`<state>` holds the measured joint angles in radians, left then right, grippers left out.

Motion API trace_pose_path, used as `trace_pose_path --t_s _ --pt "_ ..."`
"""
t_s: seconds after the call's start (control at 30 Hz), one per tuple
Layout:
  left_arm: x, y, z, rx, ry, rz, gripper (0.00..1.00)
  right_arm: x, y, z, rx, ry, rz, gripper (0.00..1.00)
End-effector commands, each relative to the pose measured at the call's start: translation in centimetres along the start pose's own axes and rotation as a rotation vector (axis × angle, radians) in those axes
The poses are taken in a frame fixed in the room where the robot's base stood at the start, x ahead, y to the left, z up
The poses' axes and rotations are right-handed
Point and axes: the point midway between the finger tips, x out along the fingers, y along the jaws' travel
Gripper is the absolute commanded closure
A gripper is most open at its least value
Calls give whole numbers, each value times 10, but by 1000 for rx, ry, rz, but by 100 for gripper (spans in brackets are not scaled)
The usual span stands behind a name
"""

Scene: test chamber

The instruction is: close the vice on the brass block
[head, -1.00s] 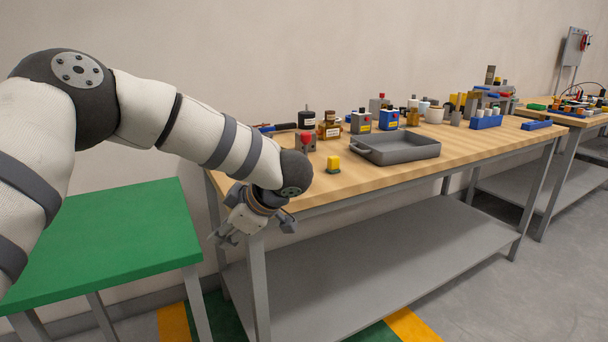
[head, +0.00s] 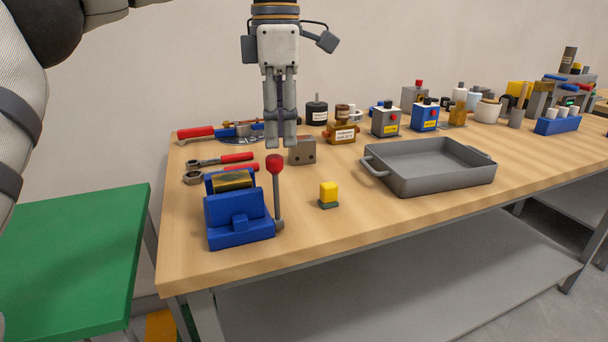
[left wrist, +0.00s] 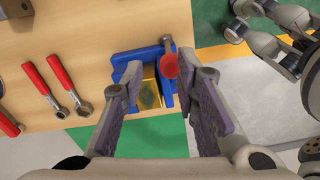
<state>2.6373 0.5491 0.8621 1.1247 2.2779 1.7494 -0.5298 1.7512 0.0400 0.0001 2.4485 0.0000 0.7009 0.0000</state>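The blue vice (head: 238,228) stands on the front left of the wooden bench. The brass block (head: 232,181) lies between its jaws; I cannot tell whether both jaws touch it. The vice's lever (head: 277,195) stands upright at the right, with a red knob (head: 275,164) on top. My left gripper (head: 281,147) points down, empty, above the bench and close to the knob in the head view. In the left wrist view its fingers (left wrist: 160,92) are spread, with the brass block (left wrist: 149,92) and red knob (left wrist: 170,66) showing between them. My right gripper (left wrist: 238,20) looks open, away from the bench.
Red-handled wrenches (head: 222,167) lie behind the vice. A grey drilled block (head: 302,151) stands behind the lever, and a yellow-topped button (head: 328,193) is to its right. A grey tray (head: 430,170) lies further right. A green table (head: 75,260) is at the left.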

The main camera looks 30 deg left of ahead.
Motion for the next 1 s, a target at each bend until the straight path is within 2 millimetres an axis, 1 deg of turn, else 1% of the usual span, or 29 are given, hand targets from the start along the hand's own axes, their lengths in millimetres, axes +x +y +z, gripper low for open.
trace_pose_path --t_s 0.07,0.13,0.3,0.4,0.5,0.67,0.87,0.9,0.97,1.0 --pt "7 -1 -1 0 0 1 72 -2 0 1 0 2 0 60" --pt "21 -1 -2 2 -1 1 72 -4 0 -1 0 7 0 60" --pt "66 -1 -2 1 0 1 72 -8 0 -4 0 23 -1 60" --pt "89 -1 -2 0 0 1 72 -10 0 -6 0 29 -1 60" --pt "106 -1 -1 0 0 1 72 -11 0 -6 0 32 -1 60" --pt "117 -1 -1 -1 -1 2 72 -11 0 -6 0 33 -1 60" --pt "118 0 -1 -1 -1 2 72 -11 0 -6 0 33 -1 60" --pt "118 0 -1 -1 -1 2 76 -11 0 -6 0 33 -1 60" --pt "118 0 -1 -1 -1 2 90 -11 0 -6 0 32 -1 60" --pt "118 0 -1 -1 -1 2 99 -11 0 -6 0 32 -1 60"
